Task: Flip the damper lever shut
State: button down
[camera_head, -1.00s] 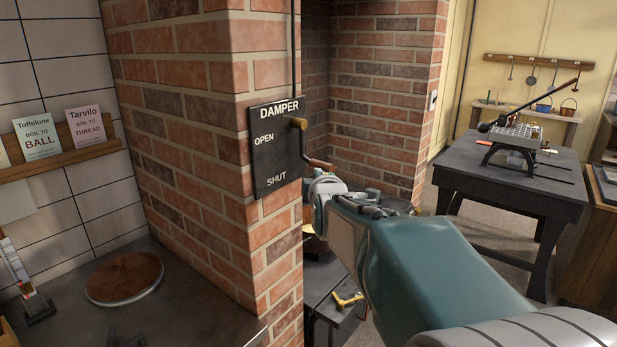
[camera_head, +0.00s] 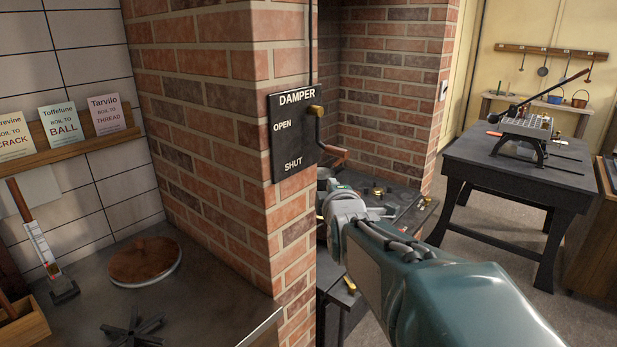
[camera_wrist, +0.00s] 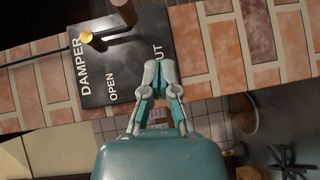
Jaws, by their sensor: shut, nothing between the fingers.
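The black damper plate (camera_head: 292,165) is on the brick pillar, marked OPEN above and SHUT below. Its lever (camera_head: 318,128) has a brass pivot at the plate's upper right. Its dark arm runs downward and ends in a brown wooden handle (camera_head: 334,152) standing out to the right, nearer the height of SHUT. In the wrist view the brass pivot (camera_wrist: 86,33) and the handle (camera_wrist: 123,12) show at the upper left. My gripper (camera_wrist: 160,68) is shut and empty, apart from the lever, overlapping the plate's SHUT end. In the head view my wrist is below the handle; the fingertips are hard to see.
The brick pillar (camera_head: 210,120) stands directly behind the plate. A counter with a round brown lid (camera_head: 145,262) lies to the left. A dark workbench (camera_head: 500,175) stands to the right. A dark surface with small fittings (camera_head: 400,200) lies behind my arm.

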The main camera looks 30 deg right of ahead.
jog(key=s+a+f+m+g+y, duration=0.3)
jog(key=s+a+f+m, duration=0.3)
jog(key=s+a, duration=0.4)
jog(key=s+a+f+m+g+y, duration=0.4)
jog(key=s+a+f+m+g, duration=0.1)
jog(key=s+a, duration=0.5)
jog(key=shift+s+a+f+m+g, duration=0.25)
jog(key=shift+a+f+m+g, duration=0.15)
jog(key=shift+a+f+g, duration=0.35)
jog(key=shift+d+f, duration=0.1)
